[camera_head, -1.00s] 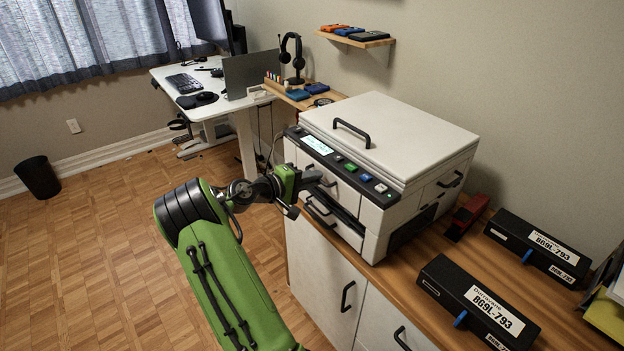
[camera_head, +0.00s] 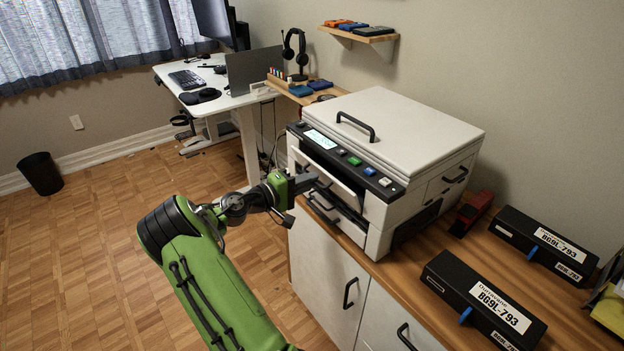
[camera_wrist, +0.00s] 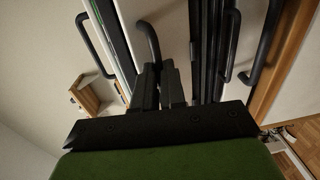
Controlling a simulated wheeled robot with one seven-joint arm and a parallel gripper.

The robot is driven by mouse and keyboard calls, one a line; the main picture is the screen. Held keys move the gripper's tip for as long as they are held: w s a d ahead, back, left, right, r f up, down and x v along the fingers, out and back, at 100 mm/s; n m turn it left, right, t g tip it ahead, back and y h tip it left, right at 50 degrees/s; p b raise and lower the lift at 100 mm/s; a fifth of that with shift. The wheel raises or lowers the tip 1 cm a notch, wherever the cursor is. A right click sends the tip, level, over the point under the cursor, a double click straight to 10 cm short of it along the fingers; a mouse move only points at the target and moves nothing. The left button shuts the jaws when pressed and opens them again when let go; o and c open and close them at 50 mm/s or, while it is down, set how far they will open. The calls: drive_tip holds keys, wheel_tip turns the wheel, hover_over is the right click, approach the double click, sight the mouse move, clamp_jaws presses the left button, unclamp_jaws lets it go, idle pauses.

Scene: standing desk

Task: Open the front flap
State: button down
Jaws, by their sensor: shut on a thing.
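The white printer (camera_head: 405,122) stands on the wooden cabinet top. Its front flap (camera_head: 343,191), below the button panel, is tilted outward at the top, with a dark gap above it. My gripper (camera_head: 315,180) is at the flap's front and shut on its handle. In the wrist view my gripper (camera_wrist: 160,78) has its two dark fingers close together at the lower end of the curved black handle (camera_wrist: 148,38). The fingers largely hide the grip in the head view.
A lower drawer handle (camera_head: 322,203) sits just under the flap. Cabinet doors (camera_head: 325,265) with black handles are below. Black cartridge boxes (camera_head: 484,300) and a red stapler (camera_head: 472,212) lie right of the printer.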

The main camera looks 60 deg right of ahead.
wheel_tip(320, 180, down, 9)
drive_tip(key=b, duration=0.2)
drive_tip(key=shift+a, duration=0.2)
idle(0.6)
drive_tip(key=shift+w+f, duration=0.1)
idle(0.4)
drive_tip(key=c, duration=1.5)
unclamp_jaws()
drive_tip(key=shift+c, duration=0.2)
drive_tip(key=o, duration=0.3)
drive_tip(key=shift+o, duration=0.2)
drive_tip(key=shift+a, duration=0.1)
drive_tip(key=p+v, duration=0.3)
drive_tip(key=v, duration=1.2)
drive_tip(key=shift+w+a, duration=0.2)
drive_tip(key=shift+a, duration=0.05)
